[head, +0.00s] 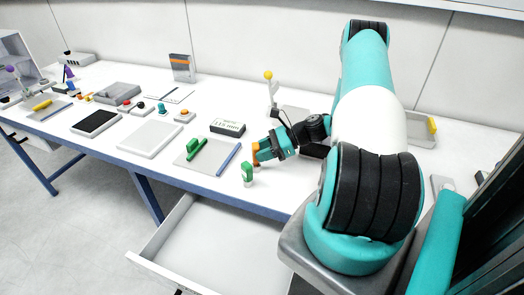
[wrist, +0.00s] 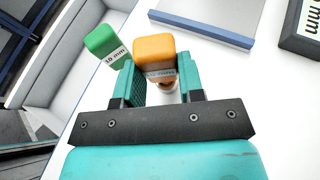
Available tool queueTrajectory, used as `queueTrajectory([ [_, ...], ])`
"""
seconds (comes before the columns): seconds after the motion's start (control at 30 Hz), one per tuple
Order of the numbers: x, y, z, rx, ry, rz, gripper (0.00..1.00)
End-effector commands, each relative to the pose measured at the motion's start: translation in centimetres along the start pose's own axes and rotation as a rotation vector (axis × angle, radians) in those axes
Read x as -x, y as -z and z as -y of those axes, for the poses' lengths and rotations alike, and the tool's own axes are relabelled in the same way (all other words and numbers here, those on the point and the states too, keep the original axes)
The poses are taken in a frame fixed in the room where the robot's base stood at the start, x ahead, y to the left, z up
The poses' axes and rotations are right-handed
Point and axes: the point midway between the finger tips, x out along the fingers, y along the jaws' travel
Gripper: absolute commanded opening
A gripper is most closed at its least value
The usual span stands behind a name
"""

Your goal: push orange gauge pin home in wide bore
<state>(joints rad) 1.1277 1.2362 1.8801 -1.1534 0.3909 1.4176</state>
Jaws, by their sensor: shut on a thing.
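The orange gauge pin (wrist: 154,52) has a block-shaped handle with a printed label that I cannot read fully. It stands between the two fingers of my gripper (wrist: 160,80), which is shut on it. In the head view my gripper (head: 262,150) is low over the table's front part, with the orange pin (head: 255,147) at its tip. A green gauge pin (wrist: 105,45) marked 10 mm stands just left of my gripper, apart from it. It also shows in the head view (head: 247,171). The wide bore and the orange pin's lower end are hidden or too small to tell.
A grey plate (head: 188,158) with a green bar (head: 197,149) and a blue bar (head: 228,158) lies left of my gripper. A labelled box (head: 228,127) stands behind it. An open drawer (head: 205,235) juts out below the table's front edge.

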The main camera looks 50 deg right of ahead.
Motion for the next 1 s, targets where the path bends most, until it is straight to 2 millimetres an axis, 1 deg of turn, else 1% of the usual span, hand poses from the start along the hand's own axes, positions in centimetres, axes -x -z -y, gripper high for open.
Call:
queueTrajectory([
  [0.03,-0.5,1.1,-0.4,-0.017,-0.007,-0.003,0.11],
  [0.5,-0.8,2.3,-0.3,-0.016,-0.006,-0.004,0.11],
  [0.67,-0.7,2.4,-0.2,-0.018,-0.008,-0.004,0.12],
  [0.7,-0.7,2.3,-0.2,-0.018,-0.008,-0.003,0.08],
  [0.73,-0.7,2.2,-0.3,-0.017,-0.008,-0.004,0.08],
  [0.77,-0.7,2.1,-0.3,-0.017,-0.007,-0.004,0.04],
  [1.0,-0.3,0.8,-0.3,-0.014,-0.006,-0.002,0.03],
])
